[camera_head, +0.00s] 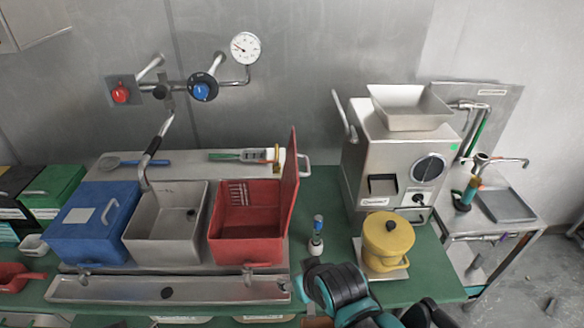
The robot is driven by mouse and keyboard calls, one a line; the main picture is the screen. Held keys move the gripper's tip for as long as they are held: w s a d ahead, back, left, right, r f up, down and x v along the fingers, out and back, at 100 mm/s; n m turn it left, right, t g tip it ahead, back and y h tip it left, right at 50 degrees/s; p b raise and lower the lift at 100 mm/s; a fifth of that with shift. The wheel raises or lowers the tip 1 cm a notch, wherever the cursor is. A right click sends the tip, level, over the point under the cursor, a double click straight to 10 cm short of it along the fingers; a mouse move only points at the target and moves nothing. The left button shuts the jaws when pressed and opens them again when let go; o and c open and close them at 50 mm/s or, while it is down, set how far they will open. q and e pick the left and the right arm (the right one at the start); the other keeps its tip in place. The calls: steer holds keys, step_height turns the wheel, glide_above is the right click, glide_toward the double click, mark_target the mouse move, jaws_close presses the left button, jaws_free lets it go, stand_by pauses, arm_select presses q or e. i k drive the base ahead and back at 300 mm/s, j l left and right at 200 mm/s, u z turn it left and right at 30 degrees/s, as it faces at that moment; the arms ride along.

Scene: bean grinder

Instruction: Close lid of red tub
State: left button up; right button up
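The red tub (245,238) stands open in the middle of the counter, at the right end of a row of tubs. Its red lid (291,185) stands upright along the tub's right edge. The inside of the tub shows, with a pale grid marking on its back wall. A teal and black part of my arm is at the bottom, right of centre, in front of the counter and apart from the tub. I make out no fingertips of either gripper in this view.
A grey open tub (168,228) and a closed blue tub (92,225) stand to the left. A small bottle (317,238), a yellow pot (387,243) and a steel grinder (395,150) stand to the right. A steel trough (165,290) runs in front.

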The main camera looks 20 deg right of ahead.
mark_target(290, 181)
steer(key=k+l, duration=0.1)
steer(key=l, duration=0.3)
steer(key=k+l+u, duration=0.15)
steer(key=l, duration=0.25)
steer(key=k+l, duration=0.1)
steer(key=l, duration=0.25)
steer(key=k+l+u, duration=0.1)
steer(key=l, duration=0.3)
steer(key=k+l+u, duration=0.1)
steer(key=l, duration=0.25)
steer(key=j, duration=0.25)
steer(key=k+j+u, duration=0.1)
steer(key=k+j, duration=0.05)
steer(key=j, duration=0.1)
